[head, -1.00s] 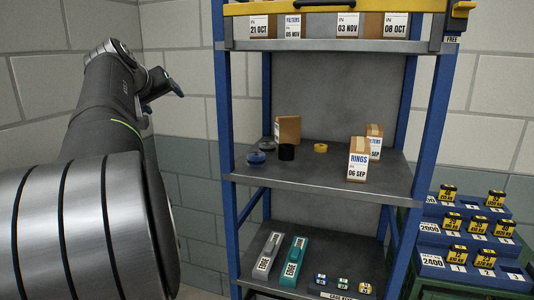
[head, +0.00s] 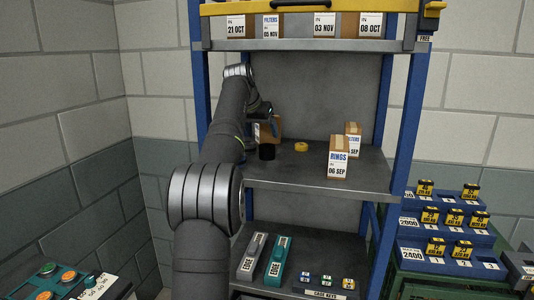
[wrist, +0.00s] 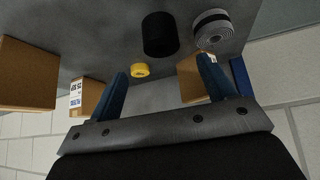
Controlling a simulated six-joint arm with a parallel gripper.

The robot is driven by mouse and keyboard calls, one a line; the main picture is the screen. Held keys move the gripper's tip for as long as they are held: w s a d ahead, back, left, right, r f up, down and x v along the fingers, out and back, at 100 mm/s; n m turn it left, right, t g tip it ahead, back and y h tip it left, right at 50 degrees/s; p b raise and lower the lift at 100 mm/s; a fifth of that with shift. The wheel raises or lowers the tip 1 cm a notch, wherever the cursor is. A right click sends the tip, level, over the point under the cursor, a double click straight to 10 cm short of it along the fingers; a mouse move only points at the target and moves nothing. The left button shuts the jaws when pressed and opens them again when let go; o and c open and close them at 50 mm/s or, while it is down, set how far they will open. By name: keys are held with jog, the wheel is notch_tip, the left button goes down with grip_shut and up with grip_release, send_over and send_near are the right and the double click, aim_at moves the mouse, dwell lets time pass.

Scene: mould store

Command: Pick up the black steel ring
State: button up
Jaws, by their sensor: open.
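The black steel ring (head: 267,152) stands on the middle shelf, left of a yellow ring (head: 301,147). In the wrist view, the black ring (wrist: 160,36) is at the top middle, beyond my fingertips and apart from them. A grey banded ring (wrist: 212,31) is just right of it, and the yellow ring (wrist: 140,70) is nearer the fingers. My gripper (head: 265,108) is over the middle shelf, above the black ring in the picture. In the wrist view, my gripper (wrist: 162,66) has its two blue fingers wide apart with nothing between them. My arm hides the shelf's left end in the head view.
A brown box (head: 273,128) stands behind the black ring. The RINGS box (head: 339,157) and the FILTERS box (head: 353,137) stand at the right. The upper shelf (head: 300,45) is above, and a blue post (head: 401,120) bounds the right side. The shelf's front middle is bare.

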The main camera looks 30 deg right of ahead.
aim_at(266, 147)
jog(key=x, duration=0.8)
jog(key=shift+a+f, duration=0.2)
jog(key=shift+f, duration=0.35)
jog(key=shift+r, duration=0.15)
jog(key=c, duration=1.6)
